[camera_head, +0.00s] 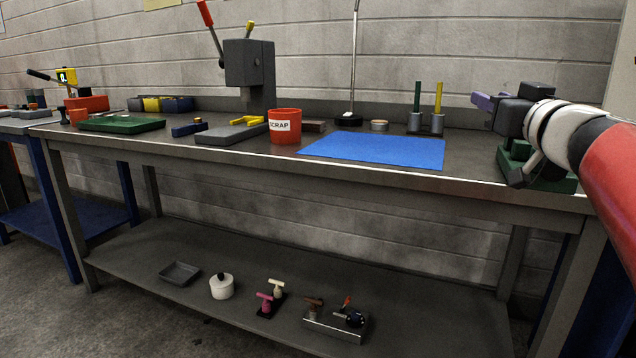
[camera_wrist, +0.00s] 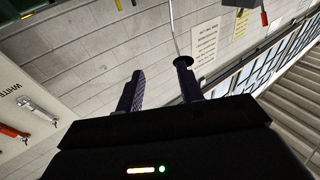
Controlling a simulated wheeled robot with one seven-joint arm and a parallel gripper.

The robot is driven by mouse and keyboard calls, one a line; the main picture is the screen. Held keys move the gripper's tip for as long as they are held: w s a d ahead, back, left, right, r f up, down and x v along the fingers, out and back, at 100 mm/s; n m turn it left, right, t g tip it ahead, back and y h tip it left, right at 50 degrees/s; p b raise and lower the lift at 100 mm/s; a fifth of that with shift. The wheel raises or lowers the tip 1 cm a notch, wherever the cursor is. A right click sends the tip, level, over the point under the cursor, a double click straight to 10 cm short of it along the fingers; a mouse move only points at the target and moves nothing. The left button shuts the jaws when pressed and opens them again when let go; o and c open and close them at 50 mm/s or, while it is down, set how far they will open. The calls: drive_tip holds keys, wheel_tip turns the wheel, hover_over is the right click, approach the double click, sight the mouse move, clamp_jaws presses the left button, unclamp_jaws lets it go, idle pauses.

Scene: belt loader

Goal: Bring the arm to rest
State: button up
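My arm enters the head view from the right, with a red and white link. My gripper (camera_head: 484,101) is above the right end of the workbench (camera_head: 480,190), with its purple fingers pointing left and towards the wall. In the wrist view the two fingers of my gripper (camera_wrist: 160,73) stand apart with nothing between them. The gripper is open and empty. A green and dark tool (camera_head: 545,178) on the bench is partly hidden behind my wrist.
A blue mat (camera_head: 375,150) lies at mid-bench, beside a red scrap bucket (camera_head: 285,126) and a grey press (camera_head: 249,70). Cups with green and yellow sticks (camera_head: 427,122) stand left of my gripper. The lower shelf (camera_head: 420,310) holds several small items.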

drive_tip(key=s+a+f+g, duration=0.4)
drive_tip(key=s+f, duration=0.4)
drive_tip(key=f, duration=0.4)
drive_tip(key=s+a+f+m+g+h, duration=0.1)
drive_tip(key=s+a+f+g, duration=0.4)
drive_tip(key=s+f, duration=0.4)
drive_tip(key=s+a+f+g+h, duration=0.1)
drive_tip(key=s+a+f+g, duration=0.3)
drive_tip(key=f, duration=1.2)
drive_tip(key=s, duration=0.4)
drive_tip(key=shift+s+a+f+g, duration=0.15)
drive_tip(key=shift+s+a+g, duration=0.15)
drive_tip(key=shift+a+g, duration=0.1)
